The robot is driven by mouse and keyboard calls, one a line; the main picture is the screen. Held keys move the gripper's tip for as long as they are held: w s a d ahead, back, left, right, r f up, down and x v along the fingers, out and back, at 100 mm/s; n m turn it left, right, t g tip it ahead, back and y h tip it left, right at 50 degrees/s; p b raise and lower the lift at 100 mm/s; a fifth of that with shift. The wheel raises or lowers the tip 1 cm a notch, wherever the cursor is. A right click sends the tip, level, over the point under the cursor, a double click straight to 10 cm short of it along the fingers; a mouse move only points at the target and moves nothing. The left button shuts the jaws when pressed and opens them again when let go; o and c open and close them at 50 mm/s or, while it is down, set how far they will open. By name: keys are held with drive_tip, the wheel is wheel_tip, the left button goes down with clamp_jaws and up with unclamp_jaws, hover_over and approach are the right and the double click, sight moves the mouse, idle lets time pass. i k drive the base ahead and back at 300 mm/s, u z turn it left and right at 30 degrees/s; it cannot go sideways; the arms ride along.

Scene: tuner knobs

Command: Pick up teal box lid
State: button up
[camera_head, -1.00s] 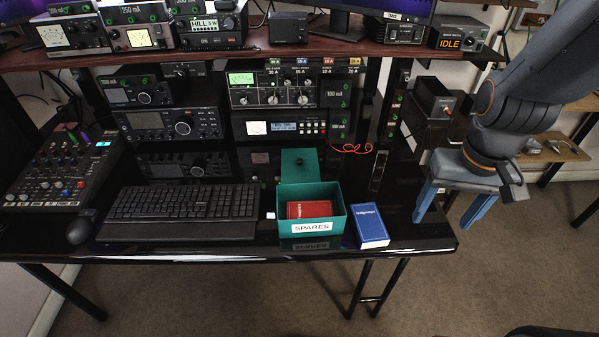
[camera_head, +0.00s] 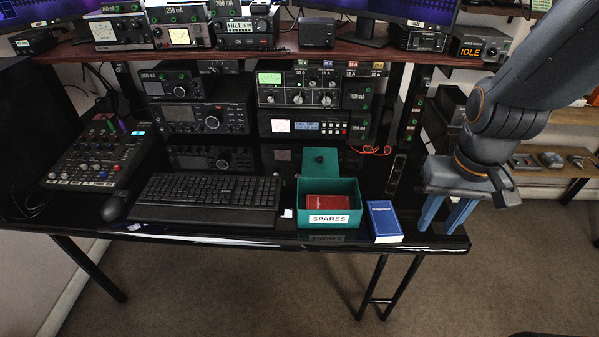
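The teal box lid (camera_head: 320,161) is a flat panel with a small dark knob, directly behind the teal box. Whether it lies flat or leans on the box is hard to tell. The open teal box (camera_head: 328,220) carries a "SPARES" label and stands near the desk's front edge. A red box (camera_head: 323,201) is inside it. My gripper (camera_head: 439,228) points down at the desk's right front corner, right of the teal box and lid. Its two blue fingers are apart with nothing visible between them.
A blue book-like box (camera_head: 382,221) lies between the teal box and my gripper. A keyboard (camera_head: 208,191) is to the left. Radio equipment (camera_head: 312,90) rises behind the lid under a wooden shelf (camera_head: 225,55). A red cable (camera_head: 370,150) lies behind right.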

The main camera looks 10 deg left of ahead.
sight(317, 162)
drive_tip(key=u, duration=0.85)
drive_tip(key=k, duration=1.15)
drive_tip(key=u, duration=0.75)
drive_tip(key=i, duration=1.5)
drive_tip(key=z, duration=1.55)
drive_tip(key=i, duration=0.6)
drive_tip(key=z, duration=0.65)
